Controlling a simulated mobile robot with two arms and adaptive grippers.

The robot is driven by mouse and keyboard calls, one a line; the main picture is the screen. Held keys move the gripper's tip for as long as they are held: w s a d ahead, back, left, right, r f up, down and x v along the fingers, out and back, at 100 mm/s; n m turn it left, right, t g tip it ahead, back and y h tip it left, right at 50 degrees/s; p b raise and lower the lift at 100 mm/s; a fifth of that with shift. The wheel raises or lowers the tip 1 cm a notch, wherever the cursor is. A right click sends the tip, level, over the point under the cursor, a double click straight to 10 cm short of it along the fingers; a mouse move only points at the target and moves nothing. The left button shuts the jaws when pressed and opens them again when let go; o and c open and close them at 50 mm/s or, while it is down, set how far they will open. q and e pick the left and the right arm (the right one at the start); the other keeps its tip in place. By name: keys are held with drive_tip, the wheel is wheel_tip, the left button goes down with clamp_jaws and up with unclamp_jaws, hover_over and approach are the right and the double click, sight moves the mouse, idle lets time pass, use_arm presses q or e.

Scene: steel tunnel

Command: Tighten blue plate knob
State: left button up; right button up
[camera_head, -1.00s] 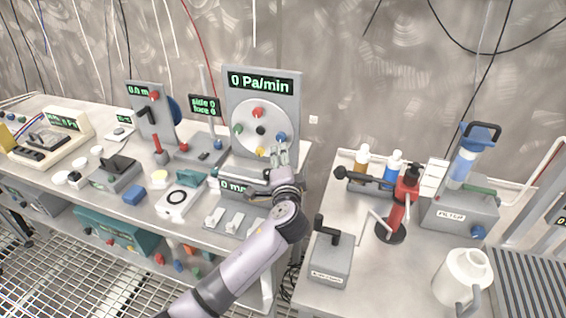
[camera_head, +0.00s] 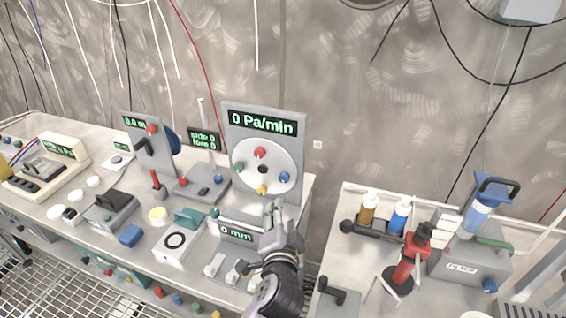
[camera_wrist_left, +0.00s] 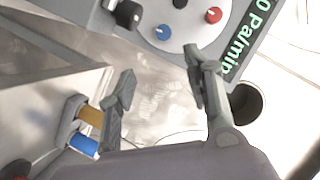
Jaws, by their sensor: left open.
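A grey panel (camera_head: 232,150) reading "0 Pa/min" stands on the left bench and carries a round white plate (camera_head: 243,160). The blue plate knob (camera_head: 284,177) is at the plate's lower right; it also shows in the left wrist view (camera_wrist_left: 164,33). Red (camera_head: 260,152), green (camera_head: 239,167) and yellow (camera_head: 262,189) knobs sit around the plate's black centre. My left gripper (camera_head: 274,205) is open and empty, just below the plate. In the left wrist view its fingers (camera_wrist_left: 160,68) are apart, with the blue knob beyond them and not between them. My right gripper is out of view.
A "0 mm" display box (camera_head: 239,232) and a white box with a black ring (camera_head: 174,242) are left of my gripper. On the right bench stand brown (camera_head: 368,207) and blue (camera_head: 400,217) bottles and a red tool (camera_head: 412,258). A gap separates the benches.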

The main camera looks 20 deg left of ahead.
use_arm(q)
drive_tip(key=p, duration=0.1)
approach(283, 180)
drive_tip(key=p+x, duration=0.1)
drive_tip(key=x, duration=0.6)
drive_tip(key=shift+w, duration=0.15)
drive_tip(key=shift+w+a+f, duration=0.15)
drive_tip(key=shift+w+a, duration=0.05)
drive_tip(key=shift+w, duration=0.3)
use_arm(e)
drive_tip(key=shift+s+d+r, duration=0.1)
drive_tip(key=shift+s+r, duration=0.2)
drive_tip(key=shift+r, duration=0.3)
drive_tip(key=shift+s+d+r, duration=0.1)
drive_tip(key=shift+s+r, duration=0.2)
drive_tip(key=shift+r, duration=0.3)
use_arm(q)
drive_tip(key=c, duration=1.1)
drive_tip(key=shift+f+b, duration=0.25)
drive_tip(key=shift+b, duration=0.35)
drive_tip(key=shift+m+y+b, duration=0.3)
drive_tip(key=shift+r, duration=0.2)
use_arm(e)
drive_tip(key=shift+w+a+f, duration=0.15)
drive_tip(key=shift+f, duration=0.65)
